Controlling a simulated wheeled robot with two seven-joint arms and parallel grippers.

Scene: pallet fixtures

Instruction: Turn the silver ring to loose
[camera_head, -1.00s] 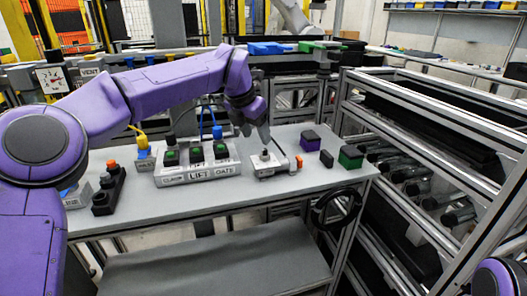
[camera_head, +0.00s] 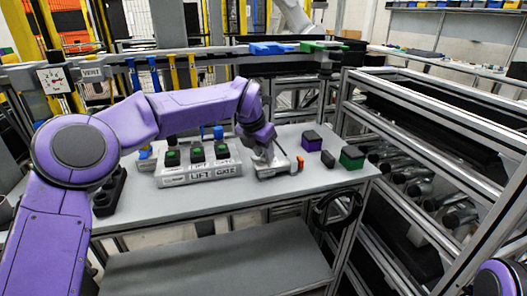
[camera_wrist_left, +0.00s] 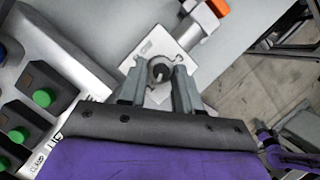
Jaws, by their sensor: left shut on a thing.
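The silver ring (camera_wrist_left: 160,70) shows in the left wrist view as a round grey piece with a dark centre, on a small light metal fixture (camera_wrist_left: 185,45). In the head view the fixture (camera_head: 283,169) stands on the table right of the labelled button box. My left gripper (camera_wrist_left: 158,82) points down over the fixture with a finger on each side of the ring, shut on it. In the head view my left gripper (camera_head: 267,154) hides the ring. My right gripper is not in view; only a purple part of mine shows at the lower right.
The button box (camera_head: 198,174) with green buttons and LIFT and GATE labels stands left of the fixture. An orange-tipped part (camera_head: 300,162) sits at the fixture's right. Purple-topped (camera_head: 311,141) and green (camera_head: 351,158) blocks stand farther right. The table front is clear.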

